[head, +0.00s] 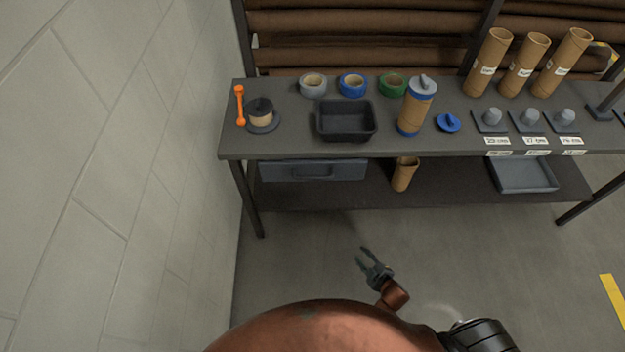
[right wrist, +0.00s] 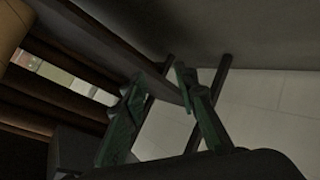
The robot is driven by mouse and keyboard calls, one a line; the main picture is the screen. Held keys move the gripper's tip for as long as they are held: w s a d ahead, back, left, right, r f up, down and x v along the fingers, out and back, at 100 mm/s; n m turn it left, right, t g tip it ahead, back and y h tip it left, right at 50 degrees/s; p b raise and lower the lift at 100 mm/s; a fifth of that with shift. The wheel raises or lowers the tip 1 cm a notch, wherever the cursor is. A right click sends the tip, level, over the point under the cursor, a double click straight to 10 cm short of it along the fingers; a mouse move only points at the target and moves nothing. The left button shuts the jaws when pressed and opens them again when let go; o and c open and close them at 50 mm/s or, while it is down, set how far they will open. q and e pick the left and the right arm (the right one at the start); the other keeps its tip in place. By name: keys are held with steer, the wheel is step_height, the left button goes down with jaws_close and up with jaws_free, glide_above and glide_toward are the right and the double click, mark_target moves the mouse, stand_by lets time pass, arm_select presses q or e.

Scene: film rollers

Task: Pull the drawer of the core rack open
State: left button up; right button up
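The grey drawer (head: 345,171) of the core rack sits under the left part of the bench, with a handle (head: 312,171) on its front. It looks shut, though the bench top hides most of the rack. My right gripper (head: 361,256) is in front of the bench, below and to the right of the drawer, apart from it. Its two fingers are spread with nothing between them. They also show spread in the right wrist view (right wrist: 158,80), below the dark underside of the bench. My left gripper is not in view.
The bench top (head: 285,149) carries a black tray (head: 346,136), tape rolls and cardboard tubes. On the lower shelf (head: 450,190) stand a short tube (head: 404,174) and a grey tray (head: 523,175). A bench leg (head: 249,205) and a wall (head: 120,150) are at left. The floor in front is clear.

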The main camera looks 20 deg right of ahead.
steer(key=w+a+r+n+t+y+b, duration=0.35)
steer(key=w+r+n, duration=0.25)
steer(key=w+r, duration=0.75)
steer(key=n+t+y+b, duration=0.3)
steer(key=n+y, duration=0.2)
steer(key=n, duration=0.4)
glide_toward(312, 178)
steer(key=w, duration=0.3)
steer(key=shift+g, duration=0.35)
steer(key=x, duration=0.2)
steer(key=b+x, duration=0.1)
steer(key=x, duration=0.4)
steer(key=shift+a+r, duration=0.2)
steer(key=shift+a, duration=0.4)
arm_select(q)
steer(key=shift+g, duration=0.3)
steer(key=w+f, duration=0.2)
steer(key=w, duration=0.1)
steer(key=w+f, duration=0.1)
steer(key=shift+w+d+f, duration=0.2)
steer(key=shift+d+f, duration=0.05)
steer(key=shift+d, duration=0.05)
arm_select(e)
steer(key=shift+c, duration=0.7)
jaws_close()
